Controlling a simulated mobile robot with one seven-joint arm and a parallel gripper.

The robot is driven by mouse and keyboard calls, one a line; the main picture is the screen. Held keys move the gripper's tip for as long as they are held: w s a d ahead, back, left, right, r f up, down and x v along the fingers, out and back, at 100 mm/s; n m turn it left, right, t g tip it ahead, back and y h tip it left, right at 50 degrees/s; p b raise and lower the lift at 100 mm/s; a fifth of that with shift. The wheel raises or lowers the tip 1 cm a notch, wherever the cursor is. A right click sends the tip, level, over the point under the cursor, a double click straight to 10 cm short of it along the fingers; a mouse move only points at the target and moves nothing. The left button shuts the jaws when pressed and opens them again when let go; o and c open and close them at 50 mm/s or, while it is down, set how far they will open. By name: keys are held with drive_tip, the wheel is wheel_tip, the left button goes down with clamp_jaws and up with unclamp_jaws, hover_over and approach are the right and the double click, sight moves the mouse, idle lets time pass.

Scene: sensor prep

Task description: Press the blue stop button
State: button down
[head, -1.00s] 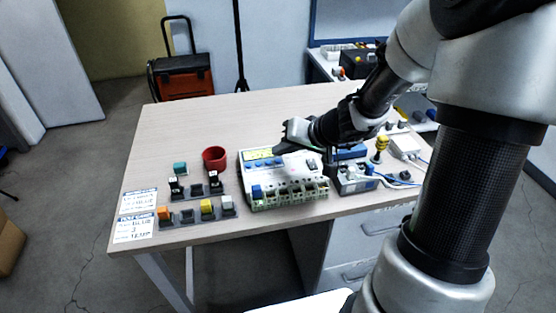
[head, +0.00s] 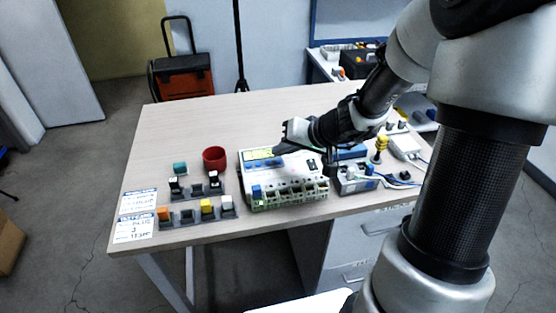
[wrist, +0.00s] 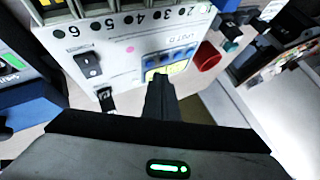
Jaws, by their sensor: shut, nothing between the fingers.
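A white device (head: 297,170) stands near the table's front edge. On its top are a yellow-green display (head: 258,153) and a row of small blue buttons (head: 262,162). The buttons also show in the wrist view (wrist: 172,56), but their labels are too small to tell which is stop. My gripper (head: 281,148) is shut and empty, at the right end of the display and button row. In the wrist view its dark fingers (wrist: 160,88) reach toward the display and hide part of it. I cannot tell whether the fingertips touch the panel.
A red cup (head: 214,158) stands left of the device, with racks of coloured blocks (head: 207,206) and paper labels (head: 135,228) further left. A blue-grey unit with cables (head: 357,181) and a yellow part (head: 381,146) stand to the right. The table's back left is clear.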

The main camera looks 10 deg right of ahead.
sight(282, 164)
drive_tip(key=shift+f+b, duration=0.2)
drive_tip(key=shift+b, duration=0.1)
drive_tip(key=shift+f+b, duration=0.3)
drive_tip(key=shift+b, duration=0.3)
drive_tip(key=shift+f+b, duration=0.3)
drive_tip(key=shift+b, duration=0.3)
idle(0.7)
drive_tip(key=shift+r, duration=0.15)
drive_tip(key=shift+r+p, duration=0.3)
drive_tip(key=shift+r, duration=0.35)
wheel_tip(282, 164, up, 5)
drive_tip(key=p, duration=0.3)
idle(0.4)
idle(0.6)
